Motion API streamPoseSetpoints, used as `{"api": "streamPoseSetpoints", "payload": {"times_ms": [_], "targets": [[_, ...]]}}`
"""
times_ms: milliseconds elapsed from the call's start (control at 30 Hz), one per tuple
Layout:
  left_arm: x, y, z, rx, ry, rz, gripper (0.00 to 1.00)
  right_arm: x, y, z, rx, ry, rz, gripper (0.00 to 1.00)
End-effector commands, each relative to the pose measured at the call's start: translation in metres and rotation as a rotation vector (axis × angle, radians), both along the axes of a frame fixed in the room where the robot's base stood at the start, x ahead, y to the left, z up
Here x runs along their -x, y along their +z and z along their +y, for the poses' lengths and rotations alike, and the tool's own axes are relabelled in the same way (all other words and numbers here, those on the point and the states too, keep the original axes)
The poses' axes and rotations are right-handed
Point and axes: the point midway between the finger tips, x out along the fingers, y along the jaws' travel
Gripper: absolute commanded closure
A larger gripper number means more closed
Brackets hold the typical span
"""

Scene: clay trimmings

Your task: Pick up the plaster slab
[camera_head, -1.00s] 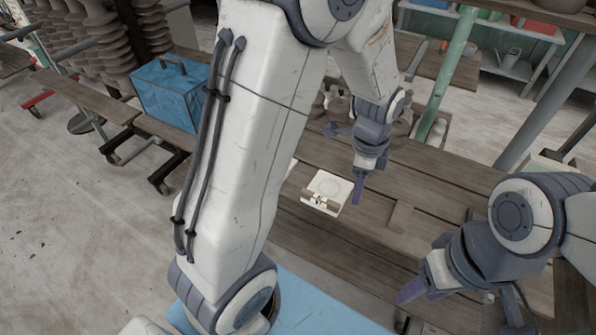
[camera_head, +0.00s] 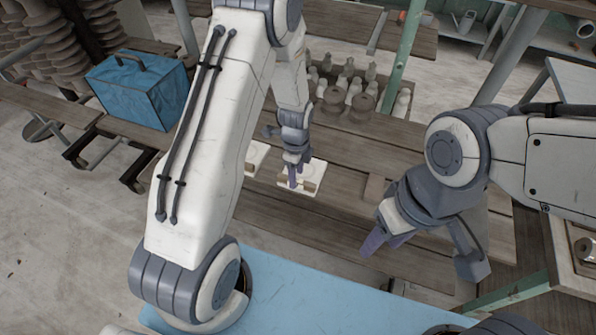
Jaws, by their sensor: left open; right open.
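A white square plaster slab (camera_head: 318,168) lies on the wooden bench, with small brownish pieces on it. A second pale slab (camera_head: 258,152) lies to its left, partly hidden by my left arm. My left gripper (camera_head: 296,180) points down over the first slab with its purple fingers open, and covers part of it. I cannot tell whether the fingertips touch it. My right gripper (camera_head: 386,242) is open and empty, over the bench to the right and nearer to me.
Several pale bottles and brown pots (camera_head: 350,95) stand behind the slabs. A blue box (camera_head: 140,90) sits on a plank at the left. A light blue surface (camera_head: 320,305) lies in front. A green post (camera_head: 400,60) rises behind the bench.

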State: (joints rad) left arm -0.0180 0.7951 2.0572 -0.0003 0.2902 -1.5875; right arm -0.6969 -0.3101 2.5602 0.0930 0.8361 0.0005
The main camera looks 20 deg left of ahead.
Motion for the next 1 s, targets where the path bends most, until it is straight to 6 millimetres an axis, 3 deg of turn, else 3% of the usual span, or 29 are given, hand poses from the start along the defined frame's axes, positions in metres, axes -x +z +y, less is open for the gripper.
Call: {"api": "streamPoseSetpoints", "payload": {"times_ms": [167, 400, 433, 567, 600, 1000], "targets": [[0.000, -0.017, 0.000, -0.001, 0.000, 0.000, 0.43, 0.000, 0.005, 0.000, 0.000, 0.000, 0.000, 0.50], [0.000, -0.020, 0.000, -0.002, 0.000, -0.002, 0.43, 0.000, 0.005, 0.000, 0.000, 0.000, 0.000, 0.50], [0.000, -0.020, 0.000, -0.002, 0.000, -0.002, 0.46, 0.000, 0.005, 0.000, 0.000, 0.000, 0.000, 0.50], [0.000, -0.020, 0.000, -0.002, 0.001, -0.002, 0.96, 0.000, 0.005, 0.000, 0.000, 0.000, 0.000, 0.50], [0.000, -0.020, 0.000, -0.002, 0.001, -0.002, 1.00, 0.000, 0.005, 0.000, 0.000, 0.000, 0.000, 0.50], [0.000, -0.019, 0.000, -0.002, 0.001, -0.002, 1.00, 0.000, 0.005, 0.000, 0.000, 0.000, 0.000, 0.50]]}}
